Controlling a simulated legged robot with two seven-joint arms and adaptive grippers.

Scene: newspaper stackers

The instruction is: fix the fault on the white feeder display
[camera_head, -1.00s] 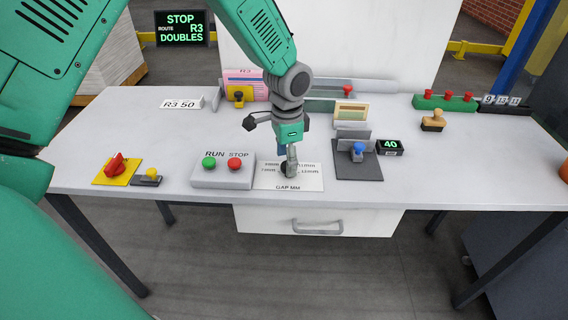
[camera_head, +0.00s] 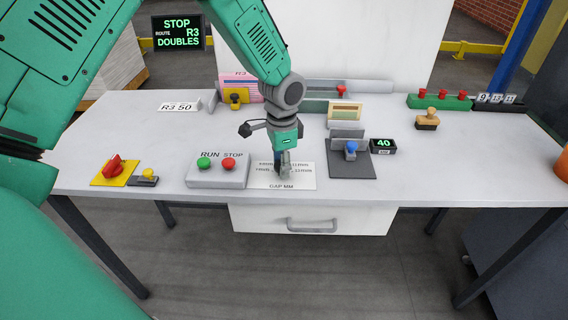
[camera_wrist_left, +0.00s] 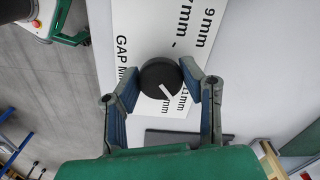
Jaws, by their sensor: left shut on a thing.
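A dark display (camera_head: 179,32) at the back left reads "STOP ROUTE R3 DOUBLES" in green and white. A white plate (camera_head: 304,182) marked "GAP MM" lies at the front middle of the table. In the left wrist view a round black knob (camera_wrist_left: 158,76) with a white pointer line sits on this plate (camera_wrist_left: 128,18); the line faces the "11MM" side. My left gripper (camera_head: 283,168) reaches down over the plate. Its two fingers are closed on opposite sides of the knob and mostly hide it in the head view. My right gripper is not in view.
Left of the plate is a box with green RUN and red STOP buttons (camera_head: 218,172), then a red rotary switch (camera_head: 112,166) on yellow. Right are a grey stand with a blue knob (camera_head: 351,150) and a small display reading "40" (camera_head: 383,146). The table's right front (camera_head: 470,172) is clear.

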